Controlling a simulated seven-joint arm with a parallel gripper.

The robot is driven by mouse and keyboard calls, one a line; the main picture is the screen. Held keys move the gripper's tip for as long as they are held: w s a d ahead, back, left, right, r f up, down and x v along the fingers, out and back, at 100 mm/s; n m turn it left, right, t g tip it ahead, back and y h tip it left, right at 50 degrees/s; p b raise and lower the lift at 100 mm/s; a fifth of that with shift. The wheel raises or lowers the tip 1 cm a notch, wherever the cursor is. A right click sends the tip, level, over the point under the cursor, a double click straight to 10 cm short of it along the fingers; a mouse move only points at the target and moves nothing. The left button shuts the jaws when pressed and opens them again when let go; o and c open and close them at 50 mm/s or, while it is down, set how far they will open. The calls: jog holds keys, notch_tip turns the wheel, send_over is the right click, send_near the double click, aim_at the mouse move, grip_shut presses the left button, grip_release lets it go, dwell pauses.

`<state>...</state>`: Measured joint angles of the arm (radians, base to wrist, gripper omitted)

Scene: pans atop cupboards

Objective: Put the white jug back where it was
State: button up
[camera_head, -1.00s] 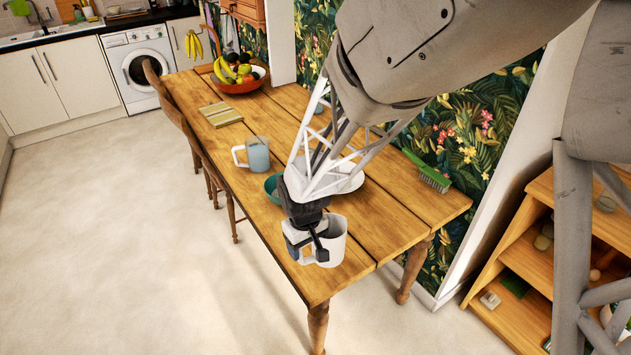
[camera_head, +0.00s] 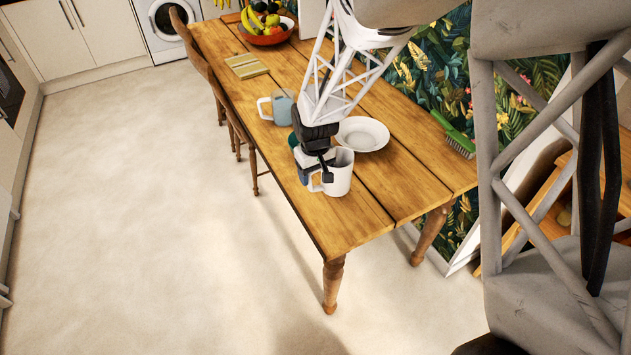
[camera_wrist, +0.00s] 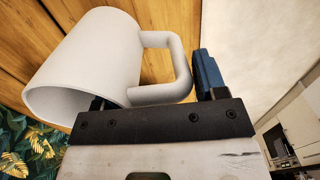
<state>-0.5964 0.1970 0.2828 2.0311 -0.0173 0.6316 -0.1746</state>
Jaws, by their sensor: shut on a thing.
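The white jug (camera_head: 340,172) is at the near end of the wooden table (camera_head: 375,215), its handle toward the left. It also shows large in the wrist view (camera_wrist: 88,65), with its handle between my gripper's fingers. My gripper (camera_head: 318,172) is shut on the jug at its handle; the same gripper shows in the wrist view (camera_wrist: 160,100). The jug appears upright in the head view. I cannot tell whether its base touches the table or is slightly above it.
A light blue mug (camera_head: 282,107), a white plate (camera_head: 362,134), a striped mat (camera_head: 246,66) and a fruit bowl (camera_head: 270,36) are farther along the table. A green brush (camera_head: 455,137) lies by the wall edge. The near table corner is clear.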

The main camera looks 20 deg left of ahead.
jog(key=shift+f, duration=0.1)
jog(key=shift+f, duration=1.65)
jog(key=shift+f, duration=0.1)
jog(key=o, duration=1.3)
jog(key=shift+o, duration=0.2)
jog(key=shift+a+r, duration=0.1)
jog(key=shift+r, duration=6.05)
